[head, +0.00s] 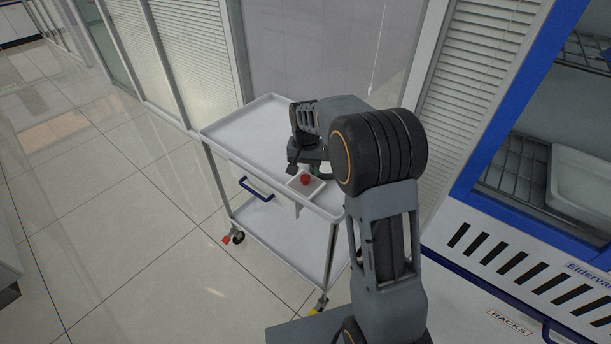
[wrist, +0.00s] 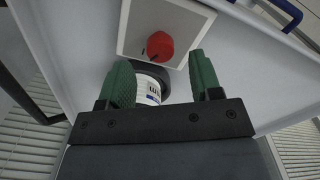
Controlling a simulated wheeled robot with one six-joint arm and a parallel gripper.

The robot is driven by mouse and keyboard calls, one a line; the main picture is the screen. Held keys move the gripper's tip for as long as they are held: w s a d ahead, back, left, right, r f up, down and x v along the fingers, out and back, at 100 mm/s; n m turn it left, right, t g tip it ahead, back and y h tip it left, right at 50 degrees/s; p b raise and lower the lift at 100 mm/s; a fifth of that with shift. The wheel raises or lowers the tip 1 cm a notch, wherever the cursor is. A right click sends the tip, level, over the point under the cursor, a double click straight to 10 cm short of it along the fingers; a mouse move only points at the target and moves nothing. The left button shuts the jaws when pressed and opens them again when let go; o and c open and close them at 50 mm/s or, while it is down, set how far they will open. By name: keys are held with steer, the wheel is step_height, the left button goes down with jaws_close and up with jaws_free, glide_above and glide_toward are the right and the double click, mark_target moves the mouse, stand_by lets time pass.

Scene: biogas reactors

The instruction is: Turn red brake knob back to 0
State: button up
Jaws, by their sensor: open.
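The red brake knob (wrist: 160,45) sits on a pale square panel (wrist: 128,40) in the wrist view, with small dark marks beside it. In the head view the knob (head: 305,180) shows on the cart's near side. My gripper (wrist: 163,75) is open, its two green fingers apart. The knob lies just beyond the fingertips, roughly centred between them, and I see no contact. In the head view my gripper (head: 308,168) is over the cart top, partly hidden by my arm. The knob's exact setting is too small to read.
A white cart (head: 262,122) on castors stands by the glass partition. A round dark-and-white labelled object (wrist: 148,88) lies between my fingers, below the knob in the wrist view. A blue-framed cabinet (head: 500,110) stands at right. The tiled floor at left is clear.

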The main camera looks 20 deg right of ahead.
mark_target(305, 180)
steer(key=shift+f, duration=1.5)
steer(key=c, duration=0.9)
